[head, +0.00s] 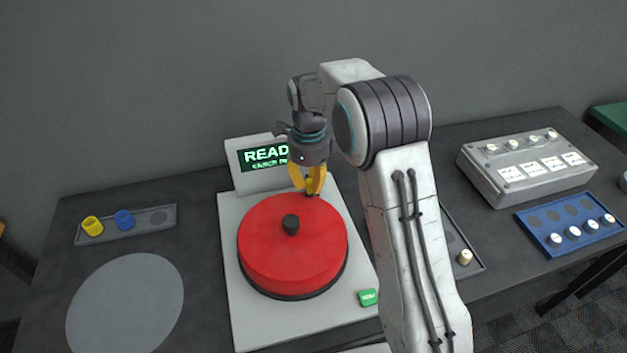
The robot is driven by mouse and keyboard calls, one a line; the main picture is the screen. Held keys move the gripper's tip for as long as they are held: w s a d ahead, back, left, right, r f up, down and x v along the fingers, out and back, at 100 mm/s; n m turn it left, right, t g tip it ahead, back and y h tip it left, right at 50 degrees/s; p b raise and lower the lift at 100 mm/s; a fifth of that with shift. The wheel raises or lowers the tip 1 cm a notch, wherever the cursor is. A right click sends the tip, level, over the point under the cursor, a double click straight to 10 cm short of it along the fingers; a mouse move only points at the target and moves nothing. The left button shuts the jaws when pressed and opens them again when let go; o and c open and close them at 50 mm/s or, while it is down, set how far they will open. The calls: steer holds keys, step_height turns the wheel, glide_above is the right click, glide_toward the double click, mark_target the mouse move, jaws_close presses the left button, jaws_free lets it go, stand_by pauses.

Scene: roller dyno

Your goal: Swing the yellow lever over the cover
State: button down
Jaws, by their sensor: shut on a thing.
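The red round cover (275,262) with a black knob on top lies on a pale grey machine base (240,322). The yellow lever (317,178) shows only as a small yellow shape at the far right edge of the cover, below my wrist. My gripper (310,188) points down there and is shut on the lever. Where the lever ends and the fingers begin is hard to tell. The arm hides what lies to the right of the cover.
A display (262,157) reading "READ…" stands behind the cover, partly hidden by my wrist. A green button (368,298) sits at the base's front right. A grey tray (160,218) with yellow and blue caps is left. A control box (530,172) and blue tray (575,238) are right.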

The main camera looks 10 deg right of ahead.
mark_target(306, 180)
steer(key=shift+a+f+m, duration=0.1)
steer(key=shift+a+m, duration=0.3)
steer(key=shift+m, duration=0.4)
steer(key=shift+w, duration=0.1)
steer(key=c, duration=1.1)
jaws_free()
steer(key=shift+w, duration=0.1)
steer(key=shift+r, duration=6.1)
